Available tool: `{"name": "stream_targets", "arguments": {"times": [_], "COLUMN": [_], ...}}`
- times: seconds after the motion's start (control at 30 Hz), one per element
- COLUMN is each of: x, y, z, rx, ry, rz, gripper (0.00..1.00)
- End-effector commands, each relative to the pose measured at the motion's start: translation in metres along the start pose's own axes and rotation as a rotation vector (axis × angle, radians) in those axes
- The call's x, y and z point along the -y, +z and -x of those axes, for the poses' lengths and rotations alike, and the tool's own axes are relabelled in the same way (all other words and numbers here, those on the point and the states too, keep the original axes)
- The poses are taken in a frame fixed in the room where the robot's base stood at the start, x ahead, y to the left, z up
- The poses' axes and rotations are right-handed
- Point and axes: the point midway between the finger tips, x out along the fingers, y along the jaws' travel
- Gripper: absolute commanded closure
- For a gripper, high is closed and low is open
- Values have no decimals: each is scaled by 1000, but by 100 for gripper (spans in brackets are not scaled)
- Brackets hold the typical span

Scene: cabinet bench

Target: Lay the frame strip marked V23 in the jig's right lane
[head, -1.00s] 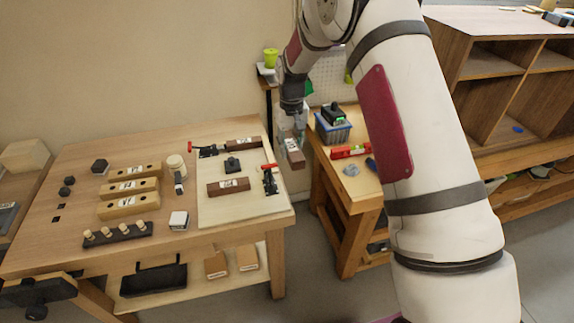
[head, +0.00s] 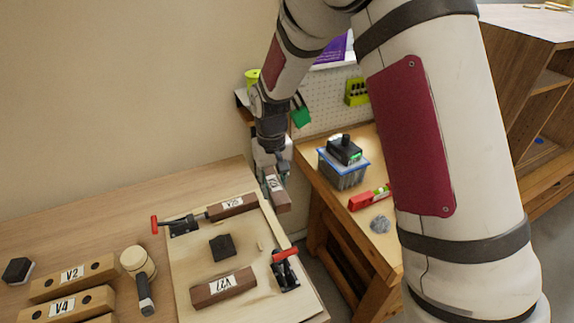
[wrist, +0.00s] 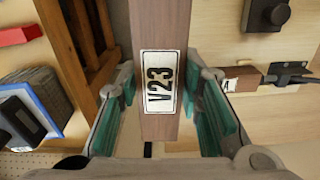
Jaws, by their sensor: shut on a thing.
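The frame strip marked V23 (wrist: 159,82) is a dark brown bar with a white label. It is between the green finger pads of my gripper (head: 272,178), which is shut on it. In the head view the held strip (head: 279,197) hangs tilted above the back right corner of the jig, apart from it. The jig (head: 190,259) is a pale board on the bench. One brown strip (head: 247,203) lies along its back, by a red-handled clamp (head: 183,227). Another brown strip (head: 203,295) lies nearer the front. Their labels are hard to read.
A black block (head: 222,246) sits mid-jig and a second red-handled clamp (head: 287,272) stands at its right edge. A mallet (head: 138,265) and blocks marked V2 (head: 98,268) and V4 lie left. A side bench holds a blue-rimmed bin (head: 345,172) and a red level (head: 362,201).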

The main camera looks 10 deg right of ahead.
Motion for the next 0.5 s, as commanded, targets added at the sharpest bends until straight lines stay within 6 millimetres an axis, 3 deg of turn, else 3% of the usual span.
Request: {"name": "stream_targets", "arguments": {"times": [0.03, 0.2, 0.5], "x": [10, 34, 45], "y": [1, 18, 30], "z": [-12, -29, -40], "rx": [0, 0, 0], "ry": [0, 1, 2], "rz": [20, 60, 80], "gripper": [98, 98, 98]}}
